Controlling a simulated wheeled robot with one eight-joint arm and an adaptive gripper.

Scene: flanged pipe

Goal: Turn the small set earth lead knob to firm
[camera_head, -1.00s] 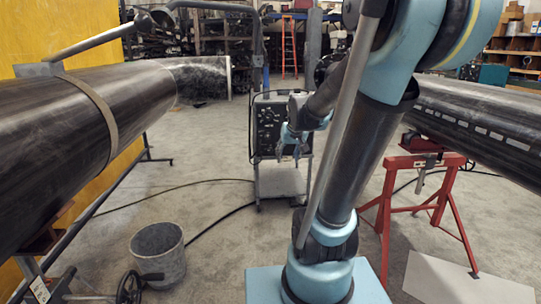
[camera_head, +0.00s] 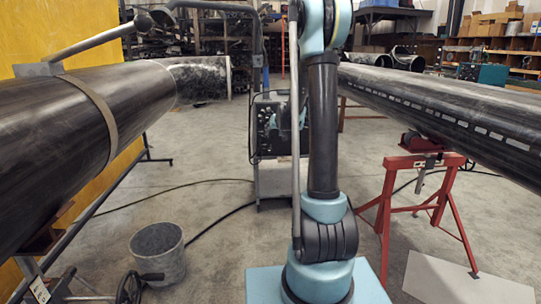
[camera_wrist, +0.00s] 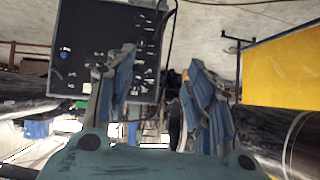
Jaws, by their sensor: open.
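A dark control panel (camera_wrist: 85,45) with several small knobs and fittings fills the upper left of the wrist view, which is upside down. A blue spot (camera_wrist: 65,52) shows on its left part. I cannot tell which fitting is the small earth lead knob. My gripper (camera_wrist: 160,88) is open and empty, its two blue-grey fingers apart; the left finger overlaps the panel's edge in the picture. No contact shows. In the head view, the machine (camera_head: 266,128) with this panel stands on a cart, its right part hidden behind my arm, which also hides most of my gripper.
A large dark pipe (camera_head: 85,120) lies at left by a yellow screen (camera_head: 70,25). Another pipe (camera_head: 450,105) lies at right on a red stand (camera_head: 415,185). A grey bucket (camera_head: 158,255) and black cables lie on the floor.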

